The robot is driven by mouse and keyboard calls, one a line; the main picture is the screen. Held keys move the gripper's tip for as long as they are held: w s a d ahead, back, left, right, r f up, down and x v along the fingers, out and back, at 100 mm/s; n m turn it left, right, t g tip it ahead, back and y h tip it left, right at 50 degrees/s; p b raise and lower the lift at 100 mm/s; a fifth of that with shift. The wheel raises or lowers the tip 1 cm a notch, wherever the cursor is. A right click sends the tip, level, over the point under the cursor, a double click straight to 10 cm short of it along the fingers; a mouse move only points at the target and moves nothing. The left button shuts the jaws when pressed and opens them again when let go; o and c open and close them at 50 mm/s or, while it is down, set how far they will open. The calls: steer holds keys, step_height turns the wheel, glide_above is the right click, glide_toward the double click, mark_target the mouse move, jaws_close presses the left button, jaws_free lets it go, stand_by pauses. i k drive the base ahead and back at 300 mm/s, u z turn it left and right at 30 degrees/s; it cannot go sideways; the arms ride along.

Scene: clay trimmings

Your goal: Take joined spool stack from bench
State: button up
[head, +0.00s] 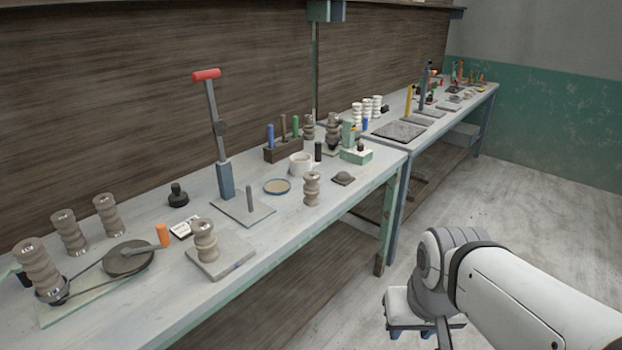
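Several grey-brown ribbed spool stacks stand upright on the bench (120,290). One stack (206,241) stands on a flat grey slab near the front edge. Another stack (311,188) stands alone on the bench top further right. More stacks (107,214) stand at the left, one of them (38,268) by a belt-and-wheel device. Two more stand at the back (332,131). I cannot tell which is the joined one. My gripper (412,333) is low at the right, over the floor and apart from the bench; its fingers are too unclear to judge.
A lever press (226,180) with a red handle rises mid-bench. Nearby are a round dish (277,186), a white cup (300,163), a tool rack (284,150) and an orange cylinder (163,235). A second bench (440,125) continues beyond. The floor (520,225) at right is clear.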

mark_target(311, 200)
steer(key=i, duration=0.95)
steer(key=z, duration=0.05)
